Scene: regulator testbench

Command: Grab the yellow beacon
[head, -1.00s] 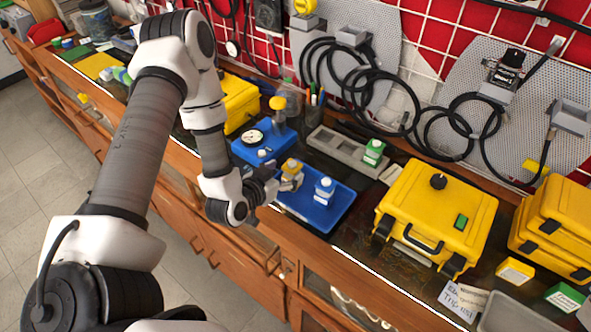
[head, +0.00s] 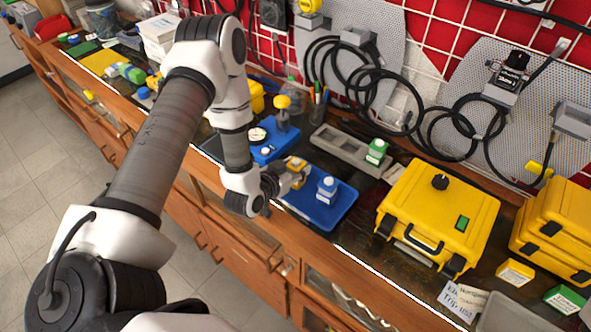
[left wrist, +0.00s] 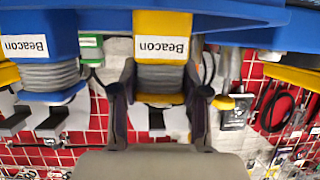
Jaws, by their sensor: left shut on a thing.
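The yellow beacon (head: 296,163) has a yellow top with a white label reading "Beacon". It also shows upside down in the left wrist view (left wrist: 163,22), with a grey ribbed middle. My left gripper (head: 298,179) is shut on it; the two fingers are on either side of its grey middle in the left wrist view (left wrist: 160,78). The beacon is at the left part of the blue tray (head: 345,205); I cannot tell whether it is clear of the tray. My right gripper is not in view.
A blue beacon (head: 326,189) stands close beside it on the tray. A green beacon (head: 376,151) sits in a grey holder (head: 345,147) behind. A large yellow case (head: 440,215) is to the right, and a blue unit (head: 264,152) is behind the gripper.

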